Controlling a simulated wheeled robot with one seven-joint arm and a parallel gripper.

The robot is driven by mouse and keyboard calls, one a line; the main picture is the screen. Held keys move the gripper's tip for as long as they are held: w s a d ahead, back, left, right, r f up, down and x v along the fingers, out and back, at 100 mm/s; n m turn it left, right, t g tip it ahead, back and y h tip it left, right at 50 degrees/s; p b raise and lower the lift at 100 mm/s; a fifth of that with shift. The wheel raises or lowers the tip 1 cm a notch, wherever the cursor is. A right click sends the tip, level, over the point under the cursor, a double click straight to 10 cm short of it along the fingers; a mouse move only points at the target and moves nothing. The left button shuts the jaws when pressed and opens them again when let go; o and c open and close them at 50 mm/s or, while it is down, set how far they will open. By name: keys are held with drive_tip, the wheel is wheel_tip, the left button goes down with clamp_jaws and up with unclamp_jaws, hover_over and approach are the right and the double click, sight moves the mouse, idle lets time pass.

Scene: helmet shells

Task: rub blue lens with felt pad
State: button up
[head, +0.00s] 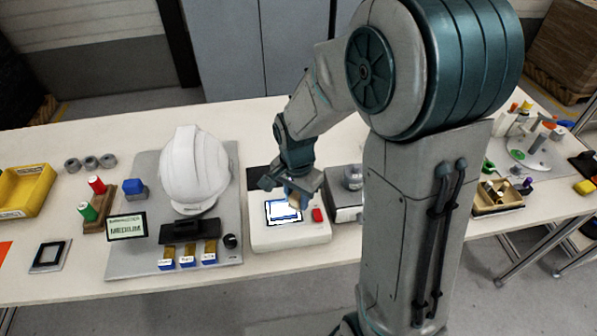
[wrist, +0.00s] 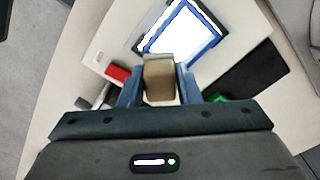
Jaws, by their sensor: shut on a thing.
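The blue lens (head: 284,211) looks like a bright white panel with a blue frame, lying on top of a white box (head: 262,238). In the wrist view the lens (wrist: 182,30) is at the top, just beyond the pad. My gripper (wrist: 159,80) is shut on a tan block, the felt pad (wrist: 160,84), held between its two blue-grey fingers. In the head view my gripper (head: 295,196) is over the right rear part of the lens, and the pad is mostly hidden. I cannot tell whether the pad touches the lens.
A red button (head: 318,215) is on the box, right of the lens. A white helmet (head: 193,168) stands on a grey board (head: 128,262) to the left, with a MEDIUM sign (head: 127,227). A grey device (head: 344,207) stands close on the right. Bare table shows in front.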

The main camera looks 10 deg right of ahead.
wheel_tip(320, 180, up, 2)
drive_tip(key=shift+w+a+r+p, duration=0.1)
drive_tip(key=shift+r+p, duration=0.1)
drive_tip(key=shift+p, duration=0.1)
drive_tip(key=shift+r+p, duration=0.55)
drive_tip(key=shift+r, duration=0.2)
drive_tip(key=shift+r+p, duration=1.55)
drive_tip(key=shift+r, duration=0.6)
drive_tip(key=shift+f, duration=0.1)
